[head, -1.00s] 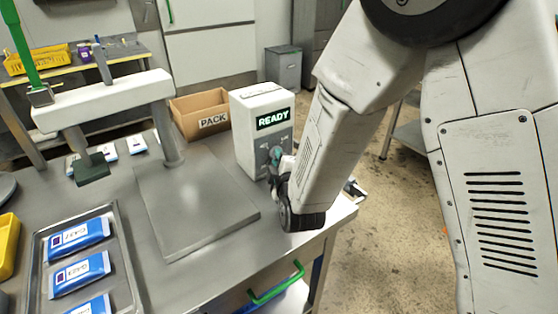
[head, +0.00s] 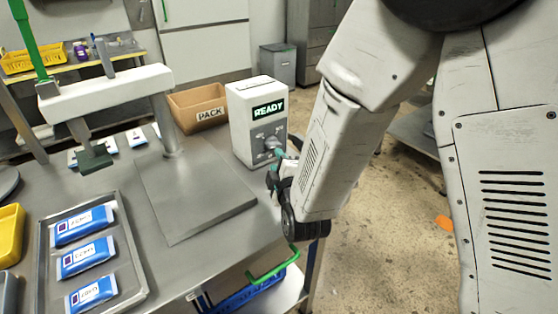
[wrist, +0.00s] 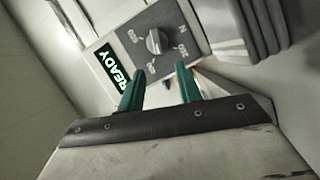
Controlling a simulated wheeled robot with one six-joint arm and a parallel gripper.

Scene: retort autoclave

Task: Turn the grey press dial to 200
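The grey press dial (head: 271,143) is a round knob on the grey front panel of a white control box (head: 243,120). The box's display reads READY. In the wrist view the dial (wrist: 157,41) shows tilted, with small numbers around it; which number it points to is not clear. My gripper (wrist: 161,72) has two green fingers apart with nothing between them. They are short of the dial, one to each side below it in the wrist view. In the head view my gripper (head: 277,163) is just in front of the panel, partly hidden by my wrist.
A press with a white top arm (head: 110,92) and flat grey plate stands left of the box. A cardboard PACK box (head: 197,107) is behind. A metal tray (head: 128,245) holds blue pouches at the left. A green handle (head: 273,262) sticks out below the bench edge.

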